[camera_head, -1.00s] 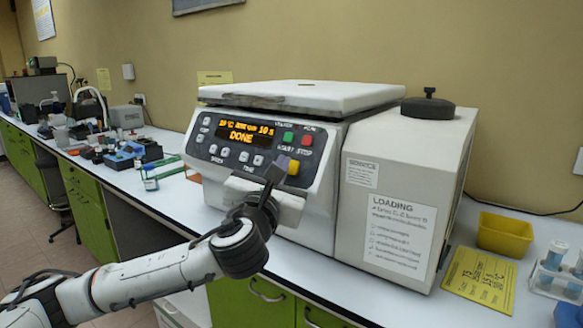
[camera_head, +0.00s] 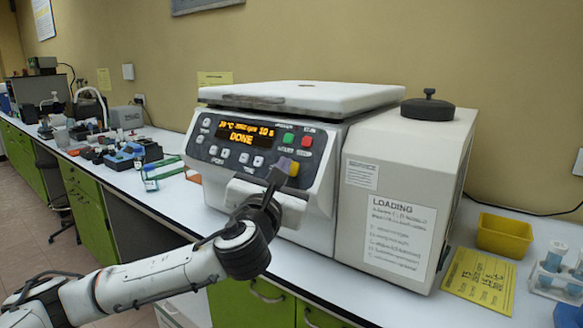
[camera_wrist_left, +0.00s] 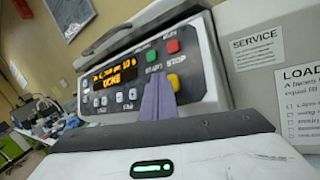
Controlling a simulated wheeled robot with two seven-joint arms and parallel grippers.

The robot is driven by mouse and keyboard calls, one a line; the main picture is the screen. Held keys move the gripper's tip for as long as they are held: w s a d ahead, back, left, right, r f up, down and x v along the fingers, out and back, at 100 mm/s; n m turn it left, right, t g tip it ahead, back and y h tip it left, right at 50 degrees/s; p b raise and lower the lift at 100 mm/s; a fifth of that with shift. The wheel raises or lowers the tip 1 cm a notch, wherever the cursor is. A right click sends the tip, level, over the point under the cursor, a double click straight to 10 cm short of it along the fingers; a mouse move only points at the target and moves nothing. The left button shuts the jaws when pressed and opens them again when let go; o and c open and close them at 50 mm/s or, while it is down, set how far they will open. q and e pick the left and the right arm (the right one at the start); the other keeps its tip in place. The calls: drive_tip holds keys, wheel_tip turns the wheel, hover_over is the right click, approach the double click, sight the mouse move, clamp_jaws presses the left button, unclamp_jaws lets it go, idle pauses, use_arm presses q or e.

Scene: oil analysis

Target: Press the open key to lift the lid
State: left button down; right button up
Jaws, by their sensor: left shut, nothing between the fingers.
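The centrifuge (camera_head: 330,195) stands on the bench with its white lid (camera_head: 300,95) down. Its display (camera_head: 247,132) reads DONE. The yellow key (camera_head: 294,168), which I take for the open key, sits low on the right of the panel; it also shows in the left wrist view (camera_wrist_left: 174,82), below the red and green keys. My left gripper (camera_head: 280,166) is shut and empty, its fingertips close to the yellow key's left side. In the left wrist view the purple-grey fingers (camera_wrist_left: 158,98) partly overlap the key's left edge. Whether they touch it, I cannot tell. My right gripper is out of view.
A black-knobbed cap (camera_head: 428,106) sits on the side housing at right. A yellow bin (camera_head: 504,234), a yellow card (camera_head: 479,279) and a tube rack (camera_head: 558,270) are on the bench at right. Several small items clutter the far left bench.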

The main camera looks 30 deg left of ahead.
use_arm(q)
drive_tip(key=shift+w+f, duration=0.3)
drive_tip(key=shift+w, duration=0.15)
idle(0.7)
drive_tip(key=shift+s+r+p, duration=0.4)
drive_tip(key=shift+s+p, duration=0.3)
drive_tip(key=shift+p, duration=0.15)
drive_tip(key=s+r+p, duration=0.1)
drive_tip(key=s+p, duration=0.1)
drive_tip(key=s+r+p, duration=0.1)
drive_tip(key=s, duration=0.1)
drive_tip(key=shift+s+a+r, duration=0.1)
drive_tip(key=shift+a+r, duration=0.1)
drive_tip(key=shift+r, duration=0.15)
idle(0.7)
